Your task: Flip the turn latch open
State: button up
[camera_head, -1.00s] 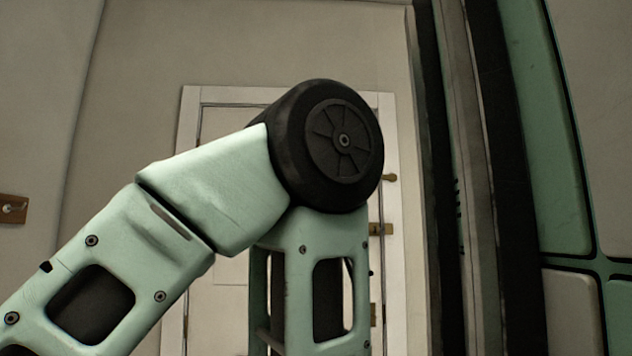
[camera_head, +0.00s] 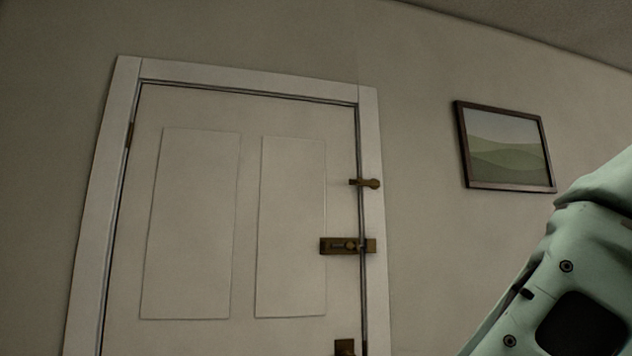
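A white panelled door (camera_head: 250,220) stands ahead in a white frame, seen from below and tilted, and it looks shut. A small brass turn latch (camera_head: 366,183) sits on the right side of the frame. Its bar lies about level and points left across the gap onto the door's edge. Below it, a brass slide bolt (camera_head: 330,246) spans the door edge and the frame. My gripper is out of view; only a pale green link of my arm shows at the lower right, well apart from the latch in the picture.
A brass fitting (camera_head: 344,347) shows on the door at the bottom edge of the view, partly cut off. A framed landscape picture (camera_head: 507,147) hangs on the wall (camera_head: 420,130) right of the door. Nothing blocks the view between me and the latch.

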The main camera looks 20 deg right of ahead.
aim_at(359, 180)
jog(key=z, duration=0.7)
